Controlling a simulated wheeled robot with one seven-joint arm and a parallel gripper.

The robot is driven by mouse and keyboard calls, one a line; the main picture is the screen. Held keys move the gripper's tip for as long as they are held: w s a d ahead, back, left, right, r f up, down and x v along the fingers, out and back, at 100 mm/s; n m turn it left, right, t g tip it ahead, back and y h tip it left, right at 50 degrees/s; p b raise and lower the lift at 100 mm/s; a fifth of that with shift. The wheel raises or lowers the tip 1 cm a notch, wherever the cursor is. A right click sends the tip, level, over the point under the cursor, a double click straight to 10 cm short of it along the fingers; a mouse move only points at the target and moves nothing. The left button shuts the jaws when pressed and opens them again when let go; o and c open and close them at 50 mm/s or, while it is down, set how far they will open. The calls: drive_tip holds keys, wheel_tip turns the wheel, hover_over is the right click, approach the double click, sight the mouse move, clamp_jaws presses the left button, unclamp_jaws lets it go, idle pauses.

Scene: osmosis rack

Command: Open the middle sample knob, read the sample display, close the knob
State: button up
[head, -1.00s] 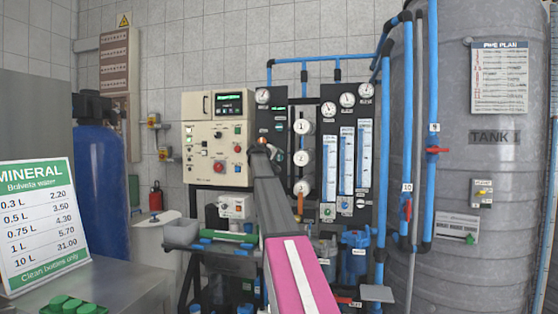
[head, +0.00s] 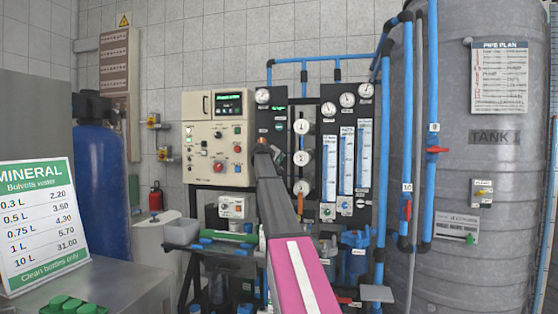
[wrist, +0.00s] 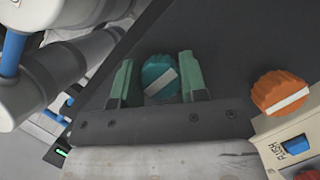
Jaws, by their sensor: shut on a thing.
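A teal round knob (wrist: 160,78) with a white bar sits on the dark panel in the wrist view. The bar is tilted. My gripper (wrist: 157,82) has one green finger on each side of this knob and is shut on it. In the head view my gripper (head: 265,144) is at the dark panel (head: 271,98), beside the beige control box, and my arm hides the knob there. A small lit display (head: 228,104) is at the top of the beige box, too small to read. I cannot tell which display belongs to the knob.
An orange knob (wrist: 281,92) with a white bar is close right of my gripper in the wrist view, near a blue push switch (wrist: 297,144). White cylinders (head: 301,158) and flow gauges (head: 346,160) stand right of my arm. Blue pipes (head: 384,150) run before the grey tank (head: 475,130).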

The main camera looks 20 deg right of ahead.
drive_tip(key=m+y, duration=0.1)
drive_tip(key=m, duration=0.2)
drive_tip(key=shift+y, duration=0.4)
drive_tip(key=m+t+y, duration=0.1)
drive_tip(key=m, duration=0.2)
drive_tip(key=shift+y, duration=0.4)
drive_tip(key=m+t+y, duration=0.1)
drive_tip(key=m+y, duration=0.1)
drive_tip(key=m, duration=0.1)
drive_tip(key=shift+t, duration=0.3)
drive_tip(key=m+t+y, duration=0.1)
drive_tip(key=m, duration=0.2)
drive_tip(key=shift+t, duration=0.3)
drive_tip(key=o, duration=0.9)
drive_tip(key=shift+s+a, duration=0.1)
